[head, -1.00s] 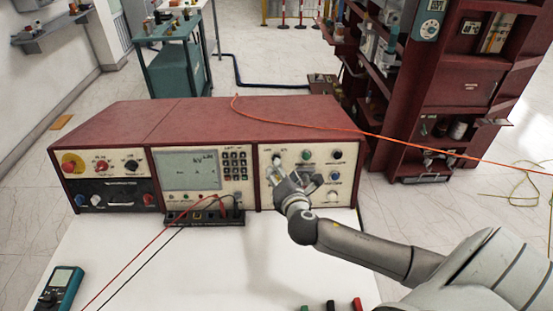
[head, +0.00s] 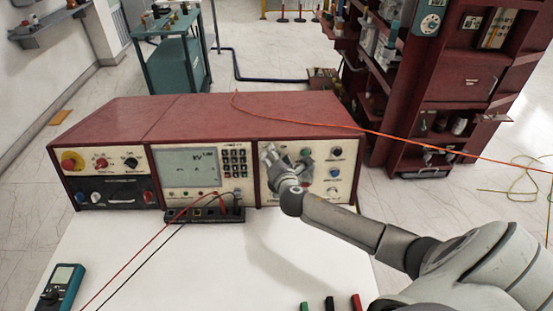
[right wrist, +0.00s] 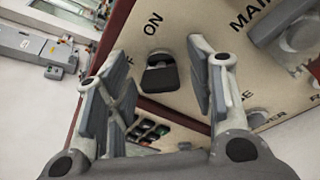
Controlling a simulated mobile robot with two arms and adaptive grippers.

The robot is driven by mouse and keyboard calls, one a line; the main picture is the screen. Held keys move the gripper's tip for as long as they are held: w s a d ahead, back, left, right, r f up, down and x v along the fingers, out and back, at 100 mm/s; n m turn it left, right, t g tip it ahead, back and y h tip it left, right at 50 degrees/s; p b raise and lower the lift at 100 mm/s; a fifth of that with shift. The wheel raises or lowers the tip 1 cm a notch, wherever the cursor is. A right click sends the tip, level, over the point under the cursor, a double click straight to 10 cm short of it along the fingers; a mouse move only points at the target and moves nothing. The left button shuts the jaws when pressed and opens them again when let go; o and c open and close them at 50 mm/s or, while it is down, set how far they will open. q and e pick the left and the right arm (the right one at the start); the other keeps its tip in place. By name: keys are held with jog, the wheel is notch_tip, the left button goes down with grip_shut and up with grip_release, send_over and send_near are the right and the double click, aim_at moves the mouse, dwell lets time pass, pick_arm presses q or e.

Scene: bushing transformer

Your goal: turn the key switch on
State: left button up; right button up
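The key switch (right wrist: 160,76) has a black key head and sits on the cream panel (right wrist: 180,105) in the right wrist view. The word ON is printed beside it, and another label is partly hidden by a finger. My right gripper (head: 272,158) is at the upper left of the right-hand panel in the head view and hides the key there. In the right wrist view its two fingers are spread, one on each side of the key, with visible gaps. I cannot tell how deep the fingertips reach around it. My left gripper is not in view.
The red test console (head: 200,118) has more knobs (head: 335,152) right of my gripper. Red and black leads run from a terminal strip (head: 190,214) across the white table (head: 230,265). A multimeter (head: 62,286) lies front left. An orange cable (head: 400,138) crosses the console top.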

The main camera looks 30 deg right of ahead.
grip_shut()
jog(key=m+b, duration=0.2)
jog(key=shift+f+m, duration=0.2)
jog(key=shift+m, duration=0.2)
jog(key=m+t+b, duration=0.1)
jog(key=m+b, duration=0.4)
jog(key=m, duration=0.1)
jog(key=shift+h+b, duration=0.3)
jog(key=shift+h, duration=0.1)
jog(key=m+h+b, duration=0.1)
jog(key=m+b, duration=0.2)
jog(key=m, duration=0.2)
jog(key=shift+r+m+h+b, duration=0.1)
jog(key=shift+m+h+b, duration=0.3)
jog(key=shift+m+b, duration=1.65)
jog(key=shift+m+p, duration=0.55)
jog(key=shift+m, duration=0.1)
